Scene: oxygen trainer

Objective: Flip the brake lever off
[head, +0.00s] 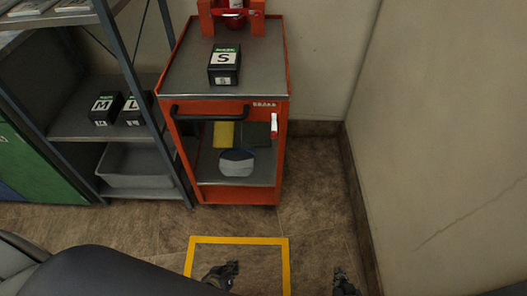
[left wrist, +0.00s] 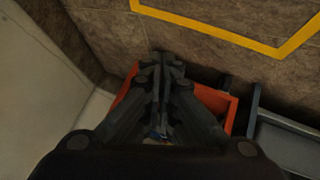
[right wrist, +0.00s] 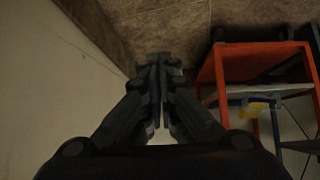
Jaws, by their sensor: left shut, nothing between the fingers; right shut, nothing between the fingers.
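The brake lever (head: 274,126) is a small white handle at the front right edge of the orange cart (head: 184,60), just below a white label that seems to read "BRAKE". It stands roughly upright. My left gripper (head: 234,267) is shut and empty, low in the head view over the yellow floor outline, well apart from the lever. My right gripper (head: 338,272) is shut and empty, further right near the wall. Both closed pairs of fingers also show in the left wrist view (left wrist: 168,58) and right wrist view (right wrist: 158,60). I cannot make out the lever in either wrist view.
A black box marked S (head: 224,66) sits on the cart top. A black push handle (head: 210,112) crosses the cart's front. A grey shelf (head: 80,130) stands left, and a wall (head: 440,130) closes the right. Floor before the cart is clear inside the yellow outline (head: 240,240).

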